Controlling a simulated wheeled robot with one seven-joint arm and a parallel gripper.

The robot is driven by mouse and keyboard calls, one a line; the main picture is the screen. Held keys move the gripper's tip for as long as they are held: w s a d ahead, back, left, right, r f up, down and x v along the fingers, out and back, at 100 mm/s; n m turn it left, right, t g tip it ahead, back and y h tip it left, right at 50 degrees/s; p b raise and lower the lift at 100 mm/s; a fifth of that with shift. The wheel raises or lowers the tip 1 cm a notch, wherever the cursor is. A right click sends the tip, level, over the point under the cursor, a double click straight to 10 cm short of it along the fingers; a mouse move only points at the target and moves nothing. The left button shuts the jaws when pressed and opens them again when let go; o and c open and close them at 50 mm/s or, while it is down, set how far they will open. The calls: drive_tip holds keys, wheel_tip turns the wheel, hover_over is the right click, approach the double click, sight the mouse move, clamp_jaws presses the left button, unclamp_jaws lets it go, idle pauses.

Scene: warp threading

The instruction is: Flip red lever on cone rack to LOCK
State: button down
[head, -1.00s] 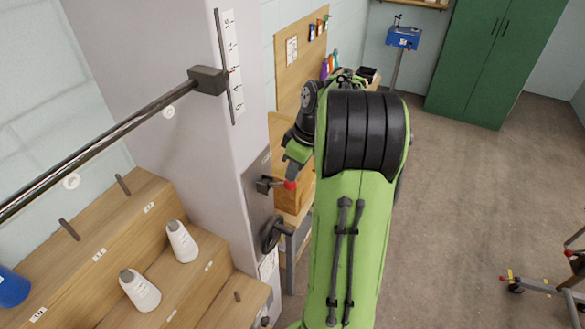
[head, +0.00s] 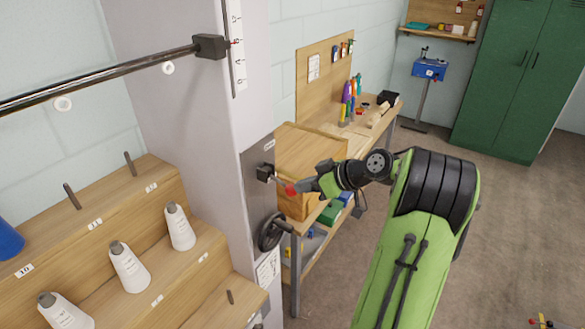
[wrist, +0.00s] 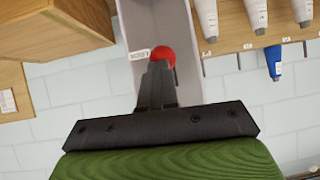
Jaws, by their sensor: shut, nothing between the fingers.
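The red lever knob (head: 290,190) is on a thin arm from a dark bracket (head: 265,172) on the grey post's side plate. The lever points out to the right and slightly down in the head view. My gripper (head: 303,186) is just right of the knob, its fingers shut and empty. In the wrist view the shut fingertips (wrist: 160,70) overlap the lower left of the red knob (wrist: 163,55). I cannot tell whether they touch it. A small white label (wrist: 139,54) lies left of the knob; its text is hard to read.
A dark handwheel (head: 271,231) is below the lever on the same post (head: 185,110). The stepped wooden rack (head: 105,225) with white cones stands left. A wooden box (head: 305,155) on the workbench is close behind my gripper. Open floor lies right.

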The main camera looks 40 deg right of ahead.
wheel_tip(320, 180, down, 2)
drive_tip(key=shift+w+a+f+b, duration=0.1)
drive_tip(key=shift+w+a+b, duration=0.05)
drive_tip(key=shift+b, duration=0.85)
